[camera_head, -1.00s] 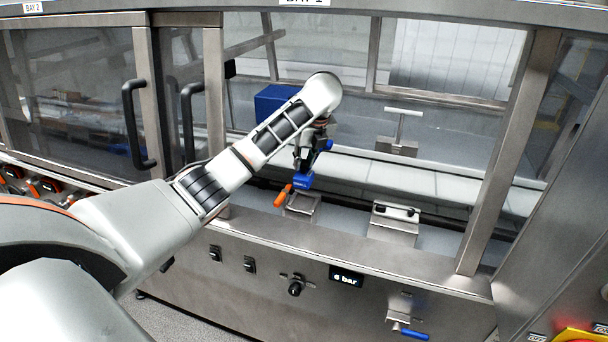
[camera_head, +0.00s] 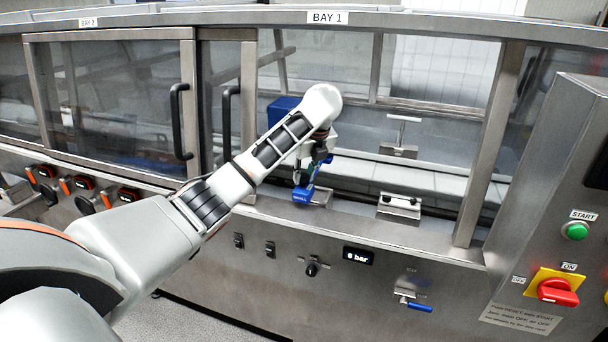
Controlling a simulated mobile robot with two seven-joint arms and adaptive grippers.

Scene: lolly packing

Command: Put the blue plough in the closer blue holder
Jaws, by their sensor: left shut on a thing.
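My left gripper (camera_head: 313,178) reaches through the open front of Bay 1, pointing down. It is shut on a small blue piece with pale lettering, which I take to be the blue plough (camera_head: 302,194). The plough is at the left side of a steel bracket holder (camera_head: 321,198) on the bay's front ledge; I cannot tell whether they touch. A second steel holder (camera_head: 399,206) with a dark bar stands to the right. A third holder (camera_head: 398,151) with a T-shaped handle stands farther back. None of these clearly looks blue. My right gripper is not in view.
A blue box (camera_head: 281,108) stands behind my left forearm. A metal frame post (camera_head: 487,150) bounds the opening on the right, a door handle (camera_head: 180,120) is on the left. A control panel with a red switch (camera_head: 558,292) is at far right.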

